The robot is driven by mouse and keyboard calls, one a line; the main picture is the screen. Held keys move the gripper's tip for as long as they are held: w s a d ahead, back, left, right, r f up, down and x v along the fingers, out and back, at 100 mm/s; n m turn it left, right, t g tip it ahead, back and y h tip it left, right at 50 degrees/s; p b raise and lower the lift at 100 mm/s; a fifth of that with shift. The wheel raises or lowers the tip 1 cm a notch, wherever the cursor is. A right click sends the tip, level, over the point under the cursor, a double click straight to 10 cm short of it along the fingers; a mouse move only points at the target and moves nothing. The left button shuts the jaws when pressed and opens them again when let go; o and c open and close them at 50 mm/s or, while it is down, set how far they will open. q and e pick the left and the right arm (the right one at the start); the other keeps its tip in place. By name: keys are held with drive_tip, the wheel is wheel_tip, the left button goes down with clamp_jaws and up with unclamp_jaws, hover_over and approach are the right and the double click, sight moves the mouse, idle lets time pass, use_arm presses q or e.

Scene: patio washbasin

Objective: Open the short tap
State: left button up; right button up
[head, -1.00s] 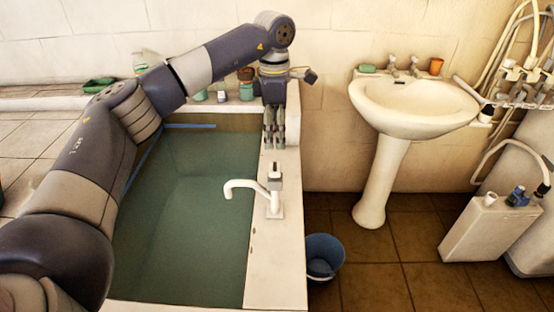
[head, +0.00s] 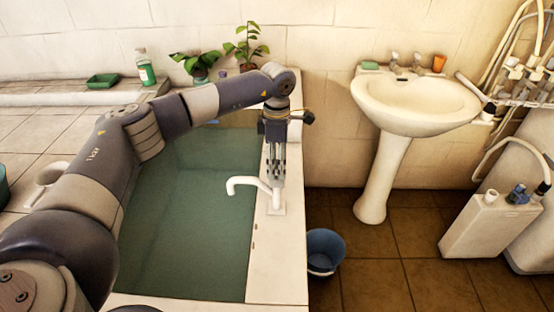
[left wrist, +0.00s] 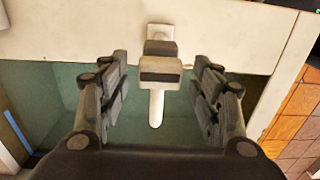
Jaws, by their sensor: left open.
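The short tap (head: 246,185) is white with a curved spout. It stands on the pale ledge at the right side of the water-filled basin, its spout out over the water. My left gripper (head: 275,180) points down at the top of the tap and hides its handle in the head view. In the left wrist view the tap's grey and white handle (left wrist: 160,68) lies between the two open fingers of my left gripper (left wrist: 163,95), with a gap on each side. The white spout (left wrist: 156,108) shows beyond the handle. My right gripper is in neither view.
A blue bucket (head: 325,250) stands on the brown floor beside the basin ledge. A white pedestal washbasin (head: 418,105) with two taps stands at the right. Potted plants (head: 246,45), a bottle (head: 146,70) and a green dish (head: 103,81) are at the back.

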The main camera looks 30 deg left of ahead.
use_arm(q)
drive_tip(key=c, duration=1.1)
drive_tip(key=shift+o, duration=0.2)
drive_tip(key=n, duration=0.9)
drive_tip(key=shift+r, duration=0.1)
drive_tip(key=n+p, duration=0.1)
drive_tip(key=n, duration=0.4)
drive_tip(key=shift+n, duration=1.9)
